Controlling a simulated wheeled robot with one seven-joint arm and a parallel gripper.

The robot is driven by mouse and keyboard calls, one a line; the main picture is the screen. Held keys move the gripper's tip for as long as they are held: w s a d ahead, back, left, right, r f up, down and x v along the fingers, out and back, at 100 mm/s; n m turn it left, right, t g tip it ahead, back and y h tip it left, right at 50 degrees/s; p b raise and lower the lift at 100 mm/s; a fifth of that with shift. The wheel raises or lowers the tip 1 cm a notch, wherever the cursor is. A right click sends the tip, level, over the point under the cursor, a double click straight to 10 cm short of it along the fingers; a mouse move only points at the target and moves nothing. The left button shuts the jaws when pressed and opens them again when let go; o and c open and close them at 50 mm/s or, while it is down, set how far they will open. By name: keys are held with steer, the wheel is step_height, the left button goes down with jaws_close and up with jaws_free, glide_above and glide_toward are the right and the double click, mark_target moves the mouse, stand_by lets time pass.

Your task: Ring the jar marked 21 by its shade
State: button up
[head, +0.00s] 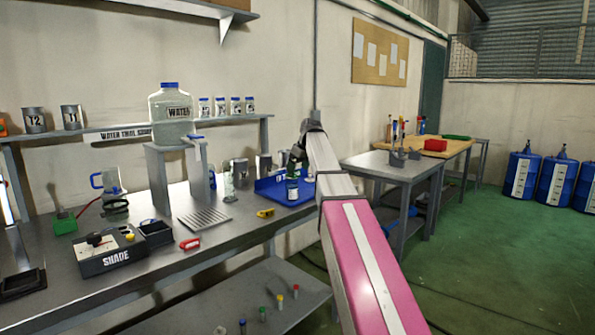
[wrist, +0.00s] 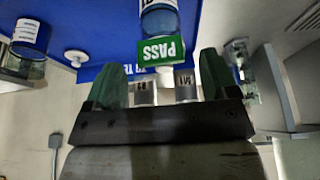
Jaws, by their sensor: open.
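My gripper (head: 298,158) is over the blue tray (head: 262,187) at the back of the bench, with its fingers apart. In the wrist view its two green fingers (wrist: 160,68) are open, with nothing clearly between them. A small jar (head: 292,192) with a blue cap stands on the tray below it; the number on its label cannot be read. A red clip-like piece (head: 190,244) and a yellow one (head: 265,213) lie on the bench.
The SHADE box (head: 112,250) stands at the front left. Several small labelled jars (head: 220,106) and a large WATER bottle (head: 171,115) stand higher up. Metal cans (head: 263,163) stand behind the tray. The bench front between red and yellow pieces is clear.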

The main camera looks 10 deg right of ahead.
steer(key=v, duration=0.9)
steer(key=shift+r, duration=0.2)
